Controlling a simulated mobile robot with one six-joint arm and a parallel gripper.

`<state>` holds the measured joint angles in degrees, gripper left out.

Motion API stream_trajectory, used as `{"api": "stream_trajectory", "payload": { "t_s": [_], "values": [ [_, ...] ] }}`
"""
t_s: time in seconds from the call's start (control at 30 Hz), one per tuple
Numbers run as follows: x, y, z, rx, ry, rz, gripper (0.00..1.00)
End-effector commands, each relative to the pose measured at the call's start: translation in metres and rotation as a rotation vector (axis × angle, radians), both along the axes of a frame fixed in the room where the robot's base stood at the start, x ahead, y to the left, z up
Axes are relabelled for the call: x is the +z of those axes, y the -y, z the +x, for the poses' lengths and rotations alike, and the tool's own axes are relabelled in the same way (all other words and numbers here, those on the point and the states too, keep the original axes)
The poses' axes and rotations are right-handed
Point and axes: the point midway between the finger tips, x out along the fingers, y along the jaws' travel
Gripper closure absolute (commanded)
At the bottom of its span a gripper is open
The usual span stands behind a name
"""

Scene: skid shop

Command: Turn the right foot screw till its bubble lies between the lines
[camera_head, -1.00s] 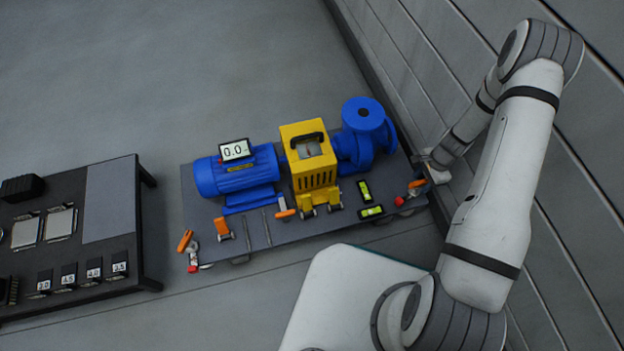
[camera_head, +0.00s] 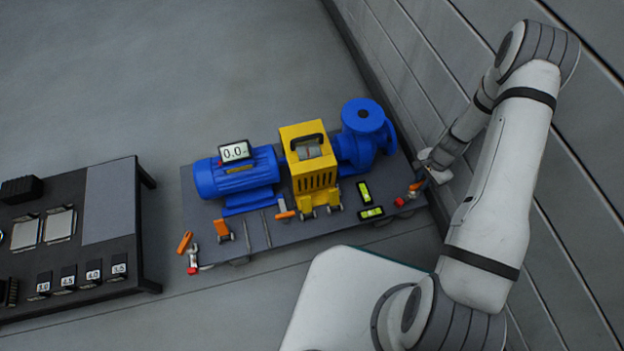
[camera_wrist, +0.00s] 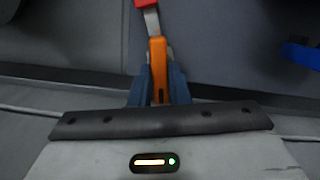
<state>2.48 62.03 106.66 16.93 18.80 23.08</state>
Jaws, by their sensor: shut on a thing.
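The right foot screw is at the right end of the dark skid plate (camera_head: 290,232), with an orange handle (camera_wrist: 158,58) and a red part (camera_head: 399,202). My gripper (camera_wrist: 158,88) is shut on the orange handle in the wrist view. A grey shank runs from the handle to the red part at the top of that view. Two yellow-green bubble vials lie on the plate beside the screw: one upright in the picture (camera_head: 364,191) and one crosswise (camera_head: 371,212). Their bubbles are too small to read against the lines.
A blue motor (camera_head: 236,173) with a 0.0 display (camera_head: 235,151), a yellow guard (camera_head: 309,168) and a blue pump (camera_head: 362,138) stand on the plate. Another orange-handled screw (camera_head: 192,259) is at its left end. A grey wall rises close on the right. A dark bench (camera_head: 110,225) stands left.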

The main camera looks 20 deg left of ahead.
Motion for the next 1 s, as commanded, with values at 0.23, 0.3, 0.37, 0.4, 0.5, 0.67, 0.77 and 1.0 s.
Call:
{"api": "stream_trajectory", "payload": {
  "t_s": [0.23, 0.3, 0.37, 0.4, 0.5, 0.67, 0.77, 1.0],
  "values": [
    [0.0004, 0.0002, 0.0004, 0.043, 0.001, 0.0, 1.0],
    [0.0003, 0.0002, 0.0003, 0.057, 0.001, 0.0, 1.0],
    [0.0001, 0.0001, 0.0004, 0.108, 0.001, 0.0, 1.0],
    [-0.0001, 0.0, 0.0003, 0.154, 0.001, 0.0, 1.0],
    [0.0002, 0.0003, -0.0003, 0.2, 0.0, 0.0, 1.0],
    [0.0002, 0.0004, -0.0007, 0.196, -0.001, 0.001, 0.81],
    [0.0002, 0.0004, -0.0006, 0.195, -0.001, 0.0, 0.72],
    [0.0001, 0.0, -0.0003, 0.195, 0.0, 0.0, 0.56]
  ]
}}
